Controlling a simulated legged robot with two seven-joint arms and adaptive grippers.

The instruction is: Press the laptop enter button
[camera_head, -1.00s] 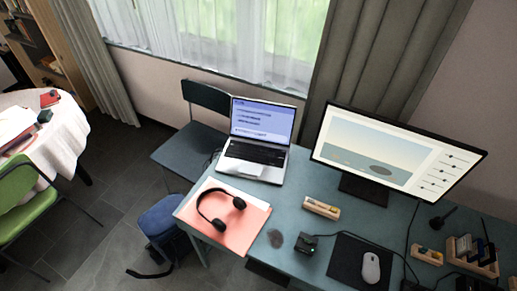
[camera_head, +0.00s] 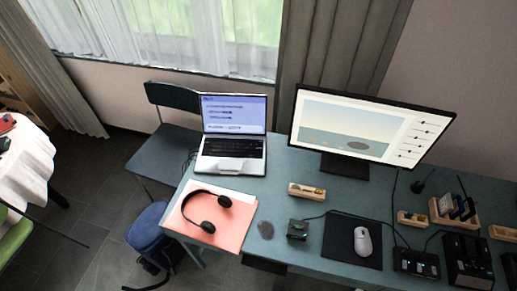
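The laptop (camera_head: 231,163) stands open on the far left part of the teal desk (camera_head: 300,222). Its screen (camera_head: 233,113) is lit with a pale blue page and faces me. Its dark keyboard (camera_head: 232,147) shows, but single keys, including the enter button, are too small to tell apart. Neither of my grippers is in view.
Black headphones (camera_head: 212,207) lie on a pink folder (camera_head: 240,228) in front of the laptop. A large monitor (camera_head: 366,126) stands to its right. A mouse (camera_head: 362,240) lies on a dark mat (camera_head: 342,234). A chair (camera_head: 163,156) stands behind and left of the desk.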

